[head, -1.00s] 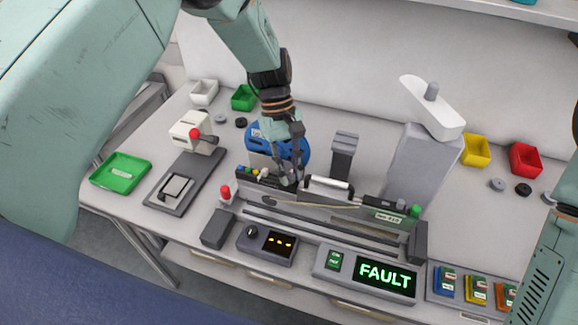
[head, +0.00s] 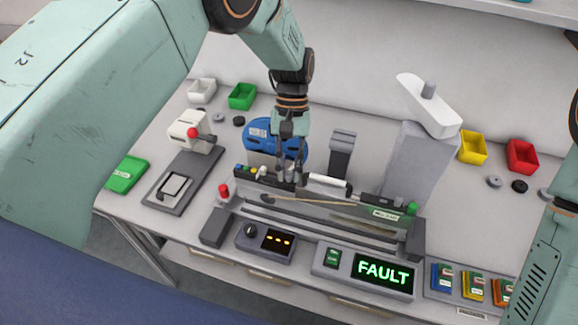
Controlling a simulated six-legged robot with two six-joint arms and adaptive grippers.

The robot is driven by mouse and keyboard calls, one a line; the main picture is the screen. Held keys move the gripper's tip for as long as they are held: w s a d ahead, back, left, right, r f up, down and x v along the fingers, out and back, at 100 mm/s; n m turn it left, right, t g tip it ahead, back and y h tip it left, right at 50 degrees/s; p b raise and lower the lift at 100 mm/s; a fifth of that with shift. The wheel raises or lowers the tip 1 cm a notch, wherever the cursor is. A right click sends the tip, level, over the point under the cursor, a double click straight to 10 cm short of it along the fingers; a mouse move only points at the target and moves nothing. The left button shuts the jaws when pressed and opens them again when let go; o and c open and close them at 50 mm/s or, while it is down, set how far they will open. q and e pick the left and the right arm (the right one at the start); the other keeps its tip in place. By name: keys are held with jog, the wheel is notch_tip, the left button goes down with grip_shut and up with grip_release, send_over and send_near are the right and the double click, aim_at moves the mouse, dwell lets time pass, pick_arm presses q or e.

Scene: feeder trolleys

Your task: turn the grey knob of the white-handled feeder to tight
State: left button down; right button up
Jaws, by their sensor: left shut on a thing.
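The feeder with the white handle (head: 328,180) lies on the bench in the middle of the view. Small coloured knobs stand along its left end. My left gripper (head: 290,178) reaches down to the feeder's top just left of the white handle. Its fingers stand upright around the small grey knob (head: 289,173) and appear shut on it. The fingers partly hide the knob, so its turned position cannot be read. My right arm shows at the right edge, but its gripper is out of view.
A blue reel (head: 262,135) stands close behind the gripper. A grey post (head: 342,152) and a tall grey block (head: 408,165) stand behind the feeder. The front display (head: 384,274) reads FAULT. A red-knobbed lever unit (head: 186,130) is on the left.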

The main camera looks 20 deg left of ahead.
dwell(0.3)
pick_arm(q)
jog(key=c, duration=1.2)
grip_release()
jog(key=shift+f, duration=0.1)
jog(key=v, duration=0.8)
jog(key=shift+a, duration=0.1)
